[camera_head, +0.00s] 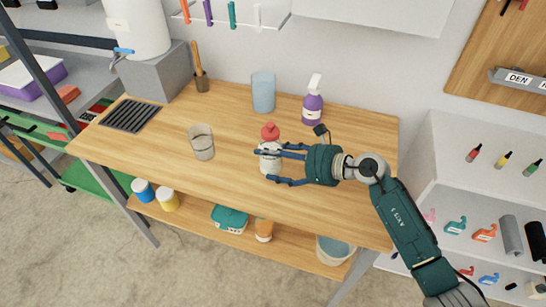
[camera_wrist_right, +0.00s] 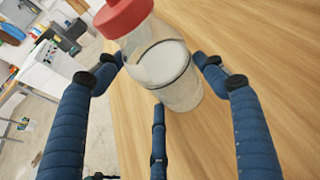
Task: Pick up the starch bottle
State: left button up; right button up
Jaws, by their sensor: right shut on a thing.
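The starch bottle (camera_head: 270,160) is a clear bottle with white contents and a red cap. It is upright over the middle of the wooden workbench (camera_head: 330,200); I cannot tell whether its base touches the top. My right gripper (camera_head: 283,164) reaches in from the right with its blue fingers around the bottle's body, shut on it. In the right wrist view the bottle (camera_wrist_right: 165,65) stands between the fingers of the gripper (camera_wrist_right: 158,75), with its red cap at the top edge. My left gripper is not in view.
A clear glass (camera_head: 201,144) stands left of the bottle. A blue tumbler (camera_head: 263,92) and a purple spray bottle (camera_head: 313,106) stand behind. A dark grate (camera_head: 130,116) lies at the left. The bench front is clear. White shelves (camera_head: 450,150) stand at right.

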notch_tip(320, 180, up, 20)
jog(key=b, duration=0.3)
jog(key=s+d+f+m+t, duration=0.1)
jog(key=s+d+f, duration=0.4)
jog(key=s+d, duration=0.4)
jog(key=s+d+f, duration=0.4)
jog(key=s+d, duration=0.5)
jog(key=d, duration=0.1)
jog(key=shift+r+h, duration=0.5)
jog(key=shift+r, duration=2.15)
notch_tip(320, 180, down, 6)
jog(key=shift+s+d+t, duration=0.15)
jog(key=shift+s+t, duration=0.1)
jog(key=shift+t, duration=0.15)
